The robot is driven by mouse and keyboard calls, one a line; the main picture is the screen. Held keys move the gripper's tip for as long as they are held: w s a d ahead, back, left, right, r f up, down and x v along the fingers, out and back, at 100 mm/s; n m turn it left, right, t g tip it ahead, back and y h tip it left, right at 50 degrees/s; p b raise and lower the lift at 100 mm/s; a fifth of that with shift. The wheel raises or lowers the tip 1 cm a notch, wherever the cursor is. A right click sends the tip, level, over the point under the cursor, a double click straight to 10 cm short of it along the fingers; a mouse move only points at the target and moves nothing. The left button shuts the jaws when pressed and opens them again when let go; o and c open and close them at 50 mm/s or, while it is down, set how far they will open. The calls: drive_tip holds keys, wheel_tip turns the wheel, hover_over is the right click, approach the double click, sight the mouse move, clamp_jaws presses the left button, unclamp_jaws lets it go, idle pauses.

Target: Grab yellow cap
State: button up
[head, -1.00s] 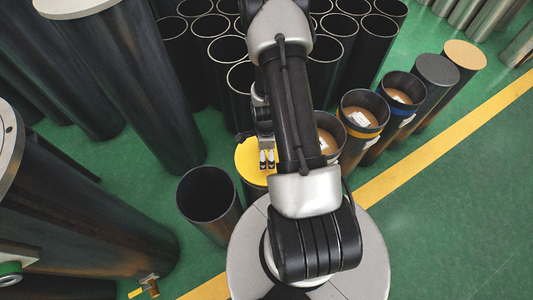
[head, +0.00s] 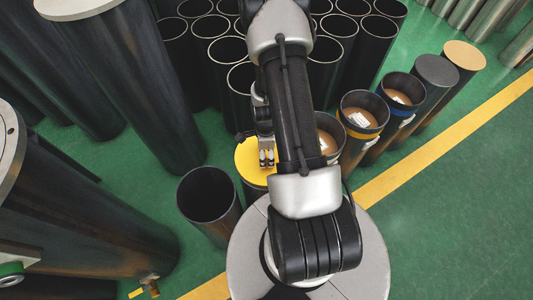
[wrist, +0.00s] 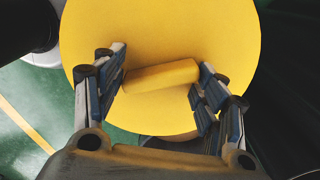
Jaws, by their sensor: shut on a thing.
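The yellow cap (head: 249,158) is a round disc on top of a dark upright cylinder, left of my arm in the head view. In the wrist view the cap (wrist: 165,35) fills the upper middle, with a raised yellow bar handle (wrist: 161,76) across it. My gripper (head: 267,158) is over the cap. In the wrist view its two fingers (wrist: 161,82) are shut on the ends of the bar handle, one on each side. Part of the cap's right side is hidden behind my arm in the head view.
An open dark tube (head: 208,194) stands just left of the capped cylinder. Tubes with brown contents (head: 362,115) stand in a row at right. Many open black pipes (head: 227,50) crowd the back. Green floor (head: 455,190) is free at right, crossed by a yellow line (head: 440,140).

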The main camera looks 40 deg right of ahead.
drive_tip(key=shift+r+p, duration=1.1)
drive_tip(key=shift+r, duration=0.65)
